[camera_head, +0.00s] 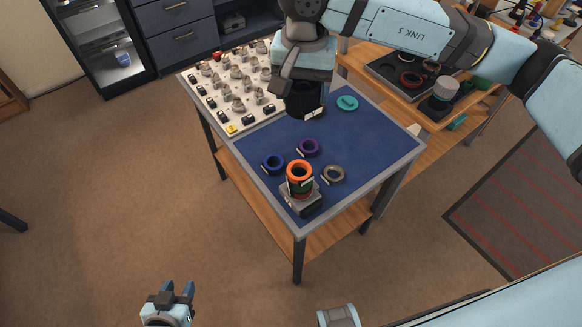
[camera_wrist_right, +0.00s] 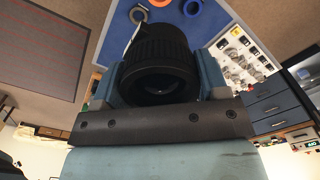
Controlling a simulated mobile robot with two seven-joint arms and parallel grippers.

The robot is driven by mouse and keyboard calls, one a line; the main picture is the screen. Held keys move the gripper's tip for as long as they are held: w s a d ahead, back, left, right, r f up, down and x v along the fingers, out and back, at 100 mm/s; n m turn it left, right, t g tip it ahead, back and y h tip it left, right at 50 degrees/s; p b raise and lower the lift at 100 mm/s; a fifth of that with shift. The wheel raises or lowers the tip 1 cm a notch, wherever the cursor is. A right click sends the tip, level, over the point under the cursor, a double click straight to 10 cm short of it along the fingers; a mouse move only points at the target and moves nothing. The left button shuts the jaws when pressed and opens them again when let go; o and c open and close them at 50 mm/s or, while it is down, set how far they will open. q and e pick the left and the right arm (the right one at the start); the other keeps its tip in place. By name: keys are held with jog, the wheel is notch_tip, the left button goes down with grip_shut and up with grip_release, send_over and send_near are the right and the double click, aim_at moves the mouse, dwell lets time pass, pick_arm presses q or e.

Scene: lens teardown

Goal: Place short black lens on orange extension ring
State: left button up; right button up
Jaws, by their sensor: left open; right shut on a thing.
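The short black lens (camera_head: 305,99) is held in my right gripper (camera_head: 301,88) above the far part of the blue mat. In the right wrist view the lens (camera_wrist_right: 160,62) sits between the two fingers, with its dark glass end facing the camera. The orange extension ring (camera_head: 299,171) is on top of a stack on a grey block (camera_head: 302,201) near the mat's front corner. The lens is behind the ring and apart from it. My left gripper (camera_head: 178,290) is open and empty at the bottom left, over the floor, away from the table.
A blue ring (camera_head: 273,163), a purple ring (camera_head: 308,147) and a grey-beige ring (camera_head: 334,174) lie around the stack. A teal ring (camera_head: 347,103) lies farther back. A white board (camera_head: 212,98) with several small parts covers the table's left side. The right part of the mat is clear.

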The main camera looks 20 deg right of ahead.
notch_tip(320, 180, down, 15)
jog(key=shift+f+p, duration=0.2)
jog(key=shift+p, duration=1.05)
notch_tip(320, 180, down, 4)
jog(key=shift+f+p, duration=0.2)
jog(key=shift+p, duration=0.15)
jog(key=shift+f, duration=0.1)
jog(key=shift+f, duration=0.15)
jog(key=o, duration=1)
jog(key=shift+o, duration=0.2)
